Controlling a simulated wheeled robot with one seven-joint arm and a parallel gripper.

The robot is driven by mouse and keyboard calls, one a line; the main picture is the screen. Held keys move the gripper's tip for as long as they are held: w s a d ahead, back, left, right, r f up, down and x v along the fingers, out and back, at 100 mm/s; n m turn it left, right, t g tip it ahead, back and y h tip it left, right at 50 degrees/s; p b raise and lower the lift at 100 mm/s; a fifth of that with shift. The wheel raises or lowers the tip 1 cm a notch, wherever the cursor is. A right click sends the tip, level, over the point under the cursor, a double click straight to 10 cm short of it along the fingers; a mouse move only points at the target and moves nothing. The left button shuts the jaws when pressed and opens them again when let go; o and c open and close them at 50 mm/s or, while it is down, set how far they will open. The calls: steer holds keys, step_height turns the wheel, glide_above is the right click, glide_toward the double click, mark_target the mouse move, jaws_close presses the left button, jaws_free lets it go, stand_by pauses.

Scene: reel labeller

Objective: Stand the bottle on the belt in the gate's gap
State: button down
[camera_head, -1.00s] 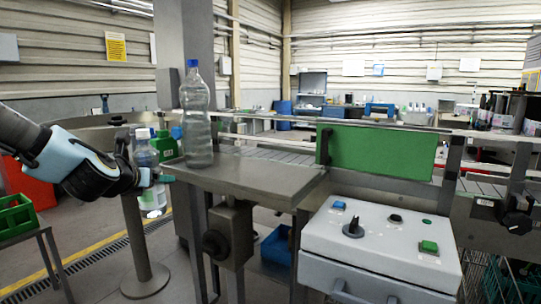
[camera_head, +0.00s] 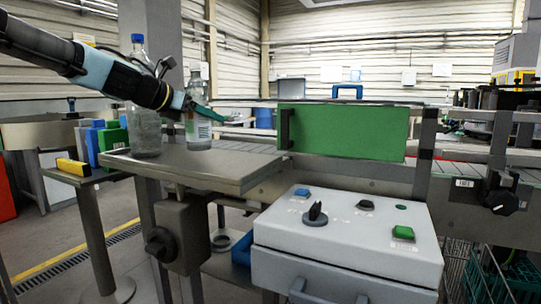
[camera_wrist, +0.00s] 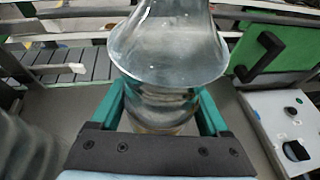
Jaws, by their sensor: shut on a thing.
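My gripper (camera_head: 203,113) is shut on a clear bottle (camera_head: 197,136) with a label. The bottle is roughly upright near the back edge of the steel table (camera_head: 230,168); I cannot tell whether its base touches anything. In the wrist view, the bottle (camera_wrist: 168,45) sits between the green fingers (camera_wrist: 160,108) and hides much of what lies beyond. The slatted belt (camera_wrist: 85,65) runs behind the table, at the upper left there. The green gate panel (camera_head: 345,132) with a black handle stands to the right. Its gap is not clearly visible.
A clear bottle with a blue cap (camera_head: 146,115) stands on the table, left of the held bottle and partly behind my arm. A white control box (camera_head: 345,235) with buttons and a knob is at front right. Yellow, blue and green blocks (camera_head: 95,145) are at left.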

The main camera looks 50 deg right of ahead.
steer(key=d+p, duration=0.3)
steer(key=d, duration=0.3)
steer(key=w+d+f+p, duration=0.1)
steer(key=d+p, duration=0.1)
steer(key=d, duration=0.4)
steer(key=d+p, duration=0.3)
steer(key=d, duration=0.3)
steer(key=shift+w+d+f+p, duration=0.2)
steer(key=shift+d+p, duration=0.1)
steer(key=shift+d, duration=0.1)
steer(key=shift+s+f, duration=0.15)
steer(key=shift+f, duration=0.2)
steer(key=shift+f, duration=0.1)
